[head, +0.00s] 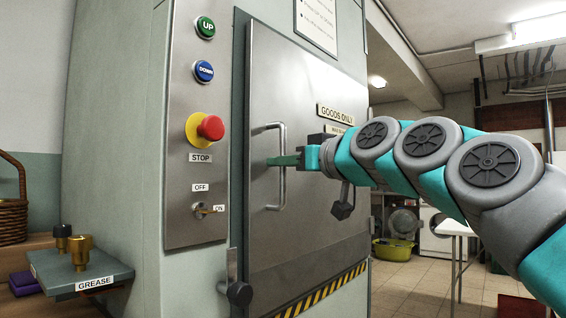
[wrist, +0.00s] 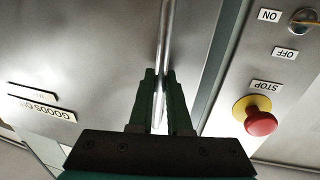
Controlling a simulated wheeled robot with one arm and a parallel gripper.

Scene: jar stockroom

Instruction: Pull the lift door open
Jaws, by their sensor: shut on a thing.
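The lift door (head: 300,230) is a grey metal panel with a "GOODS ONLY" plate and a yellow-black striped lower edge. It looks closed in its frame. Its upright bar handle (head: 282,190) is on the left side of the door. My gripper (head: 272,161) is at the handle's upper half, with its green fingers around the bar. In the wrist view the handle (wrist: 166,40) runs between the two fingers of my gripper (wrist: 158,80), which is shut on it. A dark latch lever (head: 344,202) hangs on the door, right of the handle.
Left of the door is a control panel (head: 195,130) with UP and DOWN buttons, a red stop knob (head: 210,127) and a key switch. A grease shelf (head: 75,270) juts out at lower left. A white table (head: 455,229) and a yellow tub (head: 392,250) stand behind at right.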

